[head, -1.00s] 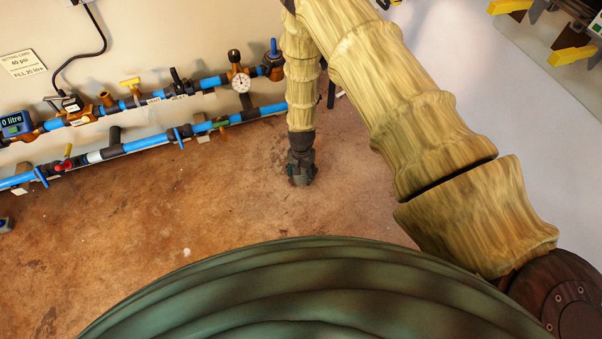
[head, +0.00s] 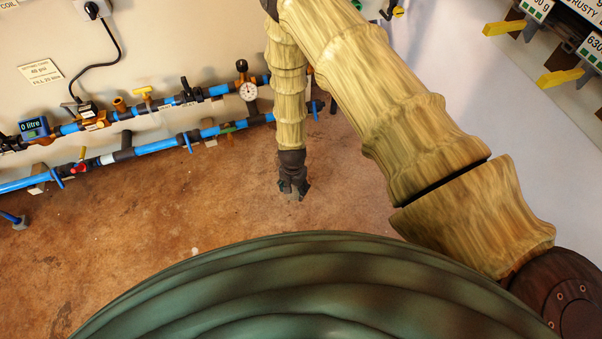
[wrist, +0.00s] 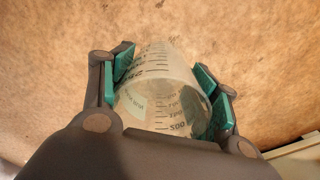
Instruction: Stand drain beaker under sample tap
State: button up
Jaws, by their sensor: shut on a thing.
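My gripper (wrist: 168,90) is shut on a clear beaker (wrist: 162,62) with dark volume marks, seen in the wrist view. The green pads press on its two sides, and brown floor shows beyond it. In the head view my gripper (head: 293,188) hangs pointing down over the brown floor, in front of the pipework; the beaker cannot be made out there. Several small taps sit on the pipes, among them a yellow-handled one (head: 144,92) and a red-handled one (head: 82,154). I cannot tell which is the sample tap.
Blue pipes (head: 160,145) with a gauge (head: 248,91) and a "0 litre" meter (head: 34,128) run along the back wall. Yellow-ended brackets (head: 560,77) stick out at the upper right. The brown floor (head: 150,220) left of my gripper is mostly clear.

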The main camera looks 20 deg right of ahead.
jog(key=s+a, duration=0.1)
jog(key=s, duration=0.1)
jog(key=s+a+p, duration=0.1)
jog(key=a, duration=0.1)
jog(key=s+a+p, duration=0.1)
jog(key=s+a, duration=0.1)
jog(key=shift+s+a+r, duration=0.25)
jog(key=shift+s+r, duration=0.05)
jog(key=w+d+r+n, duration=0.2)
jog(key=w+d+r, duration=0.15)
jog(key=r, duration=0.75)
jog(key=w+d+r+n, duration=0.25)
jog(key=w+r, duration=0.25)
jog(key=r, duration=0.5)
jog(key=s+d+r+n+p, duration=0.1)
jog(key=d+r+n+p, duration=0.1)
jog(key=r+p, duration=1.6)
jog(key=s+d+r+n+p, duration=0.2)
jog(key=r+p, duration=1.6)
jog(key=r, duration=0.7)
jog(key=shift+s+n+p, duration=0.3)
jog(key=shift+n, duration=0.05)
